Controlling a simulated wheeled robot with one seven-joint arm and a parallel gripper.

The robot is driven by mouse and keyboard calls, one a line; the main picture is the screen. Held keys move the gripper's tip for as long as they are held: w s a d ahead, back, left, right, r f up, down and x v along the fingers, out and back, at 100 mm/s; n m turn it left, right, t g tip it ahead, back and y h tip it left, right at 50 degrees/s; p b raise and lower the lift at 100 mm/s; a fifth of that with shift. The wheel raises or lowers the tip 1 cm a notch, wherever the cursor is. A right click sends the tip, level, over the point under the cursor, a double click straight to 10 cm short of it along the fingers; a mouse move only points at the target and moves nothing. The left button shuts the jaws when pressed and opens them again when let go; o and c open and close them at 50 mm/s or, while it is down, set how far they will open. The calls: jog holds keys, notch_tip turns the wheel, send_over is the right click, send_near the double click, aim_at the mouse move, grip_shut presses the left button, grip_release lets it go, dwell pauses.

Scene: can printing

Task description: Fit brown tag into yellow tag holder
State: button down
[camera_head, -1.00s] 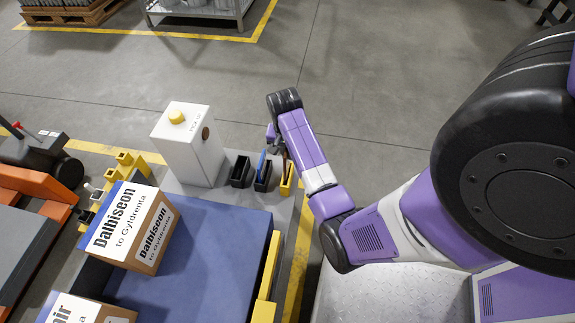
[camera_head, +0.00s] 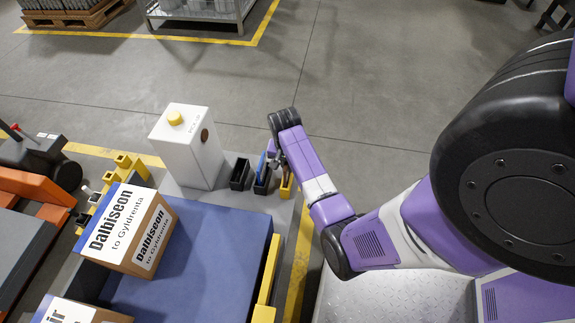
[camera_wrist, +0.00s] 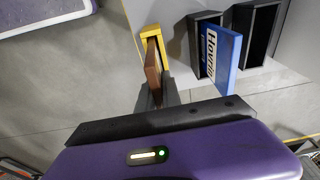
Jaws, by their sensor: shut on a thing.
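The yellow tag holder (camera_wrist: 151,31) is a small open-topped box, at the top middle of the wrist view. It also shows in the head view (camera_head: 287,188), partly hidden by my gripper. The brown tag (camera_wrist: 153,64) is held on edge between the fingers of my gripper (camera_wrist: 157,92), which is shut on it. The tag's far end overlaps the mouth of the yellow holder. I cannot tell how deep it sits. In the head view my gripper (camera_head: 277,163) is just over the holders.
A blue tag (camera_wrist: 221,54) stands in a black holder (camera_wrist: 194,42) right of the yellow one. Another black holder (camera_wrist: 263,30) is beyond it. A white box with a yellow button (camera_head: 186,146) and a blue-topped table (camera_head: 212,262) with labelled cartons (camera_head: 128,229) are near.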

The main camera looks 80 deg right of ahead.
jog(key=shift+f, duration=0.35)
jog(key=c, duration=1.5)
grip_release()
